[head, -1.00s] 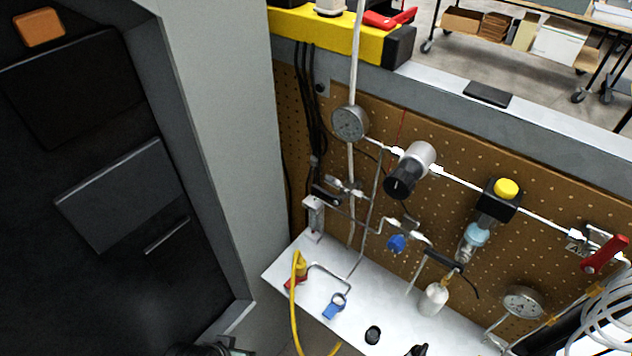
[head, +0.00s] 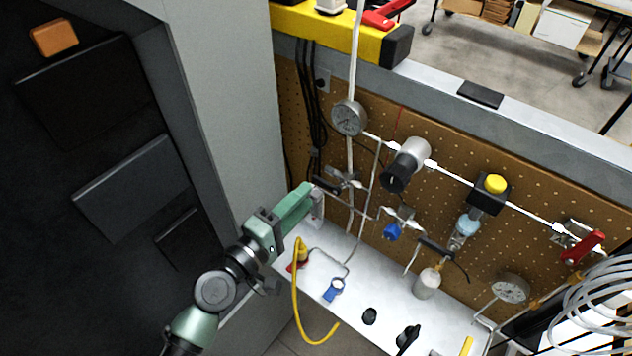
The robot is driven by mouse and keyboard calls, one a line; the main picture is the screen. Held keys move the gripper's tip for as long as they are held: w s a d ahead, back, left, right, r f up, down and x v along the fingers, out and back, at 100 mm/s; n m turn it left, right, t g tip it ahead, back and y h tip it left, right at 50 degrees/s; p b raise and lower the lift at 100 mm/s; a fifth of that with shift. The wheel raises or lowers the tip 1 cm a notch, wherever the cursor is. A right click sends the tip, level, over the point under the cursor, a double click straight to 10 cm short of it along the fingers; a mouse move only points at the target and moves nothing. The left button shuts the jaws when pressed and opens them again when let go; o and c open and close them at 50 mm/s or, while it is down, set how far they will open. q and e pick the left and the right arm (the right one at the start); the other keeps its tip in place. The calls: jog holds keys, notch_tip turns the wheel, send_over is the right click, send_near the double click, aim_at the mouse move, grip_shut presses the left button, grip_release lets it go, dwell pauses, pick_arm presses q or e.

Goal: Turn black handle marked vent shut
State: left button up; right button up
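A black valve handle (head: 327,186) sits on the tubing at the left of the pegboard, below a round gauge. A second black bar handle (head: 436,249) is further right, above a small pale bottle. I cannot read a vent marking on either one. My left gripper (head: 306,197) reaches up from the lower left, its green end just left of and below the first handle, seemingly apart from it. Its fingers are seen from behind, so their opening is unclear. My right gripper is out of view.
A blue valve handle (head: 392,232), black regulator knob (head: 396,178), yellow button (head: 495,184) and red handle (head: 584,247) line the pegboard. A yellow hose (head: 295,300) hangs over the white shelf (head: 318,284). A grey cabinet wall (head: 236,100) stands close on the left.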

aim_at(320, 183)
pick_arm(q)
jog(key=p+x, duration=0.1)
jog(key=x, duration=0.4)
jog(key=shift+d, duration=0.1)
grip_shut()
